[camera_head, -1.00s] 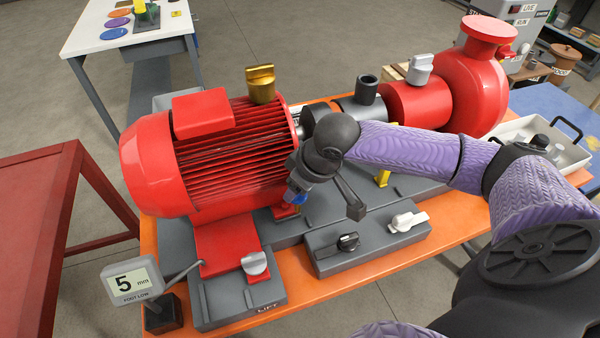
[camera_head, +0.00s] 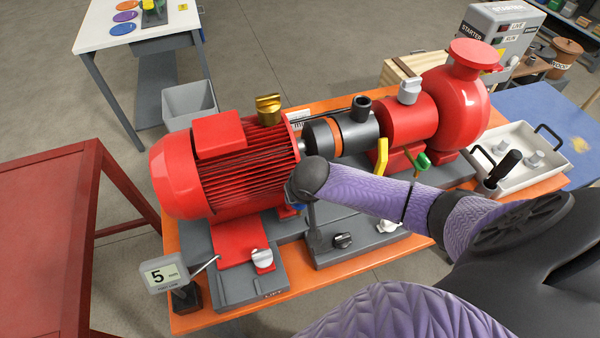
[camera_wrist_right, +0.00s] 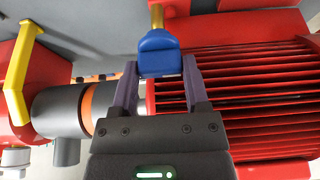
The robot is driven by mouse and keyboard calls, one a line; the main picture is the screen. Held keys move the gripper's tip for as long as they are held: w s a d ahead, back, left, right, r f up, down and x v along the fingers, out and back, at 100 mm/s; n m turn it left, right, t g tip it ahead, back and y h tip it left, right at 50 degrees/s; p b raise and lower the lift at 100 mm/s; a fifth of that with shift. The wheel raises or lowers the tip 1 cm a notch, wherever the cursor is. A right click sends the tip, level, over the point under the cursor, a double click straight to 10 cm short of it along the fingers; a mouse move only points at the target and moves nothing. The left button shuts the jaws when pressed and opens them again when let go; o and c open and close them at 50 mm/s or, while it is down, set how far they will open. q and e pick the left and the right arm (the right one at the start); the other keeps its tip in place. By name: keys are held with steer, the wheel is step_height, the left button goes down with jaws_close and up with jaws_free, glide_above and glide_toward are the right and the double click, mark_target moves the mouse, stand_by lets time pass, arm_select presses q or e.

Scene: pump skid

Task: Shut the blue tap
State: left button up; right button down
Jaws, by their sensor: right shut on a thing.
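The blue tap (camera_wrist_right: 158,52) shows in the right wrist view as a blue handle on a brass-coloured stem, in front of the red finned motor (camera_wrist_right: 240,90). My right gripper (camera_wrist_right: 160,72) has its two fingers on either side of the blue handle and is shut on it. In the head view only a small blue bit of the tap (camera_head: 299,207) shows below my right wrist, at the motor's lower right side. My own wrist hides most of the tap and the fingers there. My left gripper is in neither view.
A white tray (camera_head: 545,172) stands at right.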

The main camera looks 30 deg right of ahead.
stand_by(0.4)
steer(key=shift+c, duration=0.4)
jaws_free()
steer(key=p+v, duration=0.3)
steer(key=v, duration=0.6)
steer(key=shift+s+r, duration=0.2)
steer(key=shift+r, duration=0.2)
steer(key=shift+a, duration=0.15)
